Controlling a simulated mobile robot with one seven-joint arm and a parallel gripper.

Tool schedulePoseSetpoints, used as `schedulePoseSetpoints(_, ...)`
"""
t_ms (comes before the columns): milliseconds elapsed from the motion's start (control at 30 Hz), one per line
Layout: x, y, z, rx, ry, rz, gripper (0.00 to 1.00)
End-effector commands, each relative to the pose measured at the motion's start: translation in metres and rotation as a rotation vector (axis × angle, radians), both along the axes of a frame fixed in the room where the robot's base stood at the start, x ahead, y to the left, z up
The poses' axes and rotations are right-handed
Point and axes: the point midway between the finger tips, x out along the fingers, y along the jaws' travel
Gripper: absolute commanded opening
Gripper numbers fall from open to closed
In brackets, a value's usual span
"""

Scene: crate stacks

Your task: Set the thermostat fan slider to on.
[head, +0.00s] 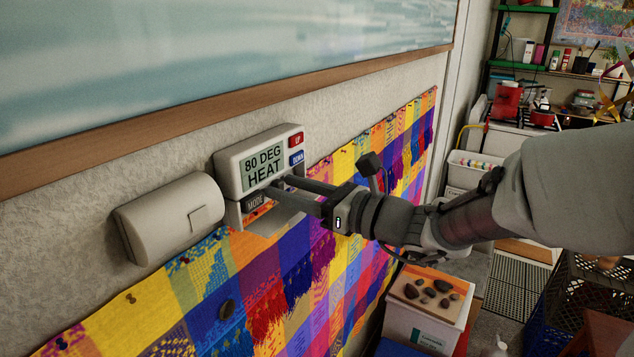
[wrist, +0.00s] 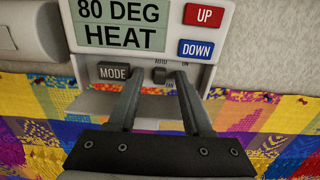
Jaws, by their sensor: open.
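The thermostat (head: 230,165) is a white wall unit with a screen reading "80 DEG HEAT"; it also shows in the wrist view (wrist: 222,78). It has a red UP button (wrist: 205,16), a blue DOWN button (wrist: 197,49) and a grey MODE button (wrist: 113,72). The small dark fan slider (wrist: 160,74) appears under the AUTO label, left of the ON label. My gripper (head: 277,186) is open at the thermostat's lower part. In the wrist view its fingertips (wrist: 159,76) lie either side of the slider; whether they touch it I cannot tell. The head view hides the slider behind the fingers.
A white box-shaped fixture (head: 172,218) is on the wall just left of the thermostat. A colourful woven hanging (head: 300,270) with pins covers the wall below. A framed picture (head: 230,93) hangs above. A white bin (head: 425,325) and dark crates (head: 560,290) stand lower right.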

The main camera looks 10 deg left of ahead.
Motion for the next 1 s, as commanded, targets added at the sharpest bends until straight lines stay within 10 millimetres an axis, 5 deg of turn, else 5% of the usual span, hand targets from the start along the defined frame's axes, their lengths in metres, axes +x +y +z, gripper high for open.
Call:
schedulePoseSetpoints(100,-0.0001,-0.0002,-0.0001,0.000,0.000,0.000,0.50)
schedulePoseSetpoints(400,-0.0001,-0.0005,-0.0002,0.000,0.000,0.000,0.00)
schedulePoseSetpoints(1000,-0.0002,-0.0007,-0.0003,-0.001,0.000,0.000,0.00)
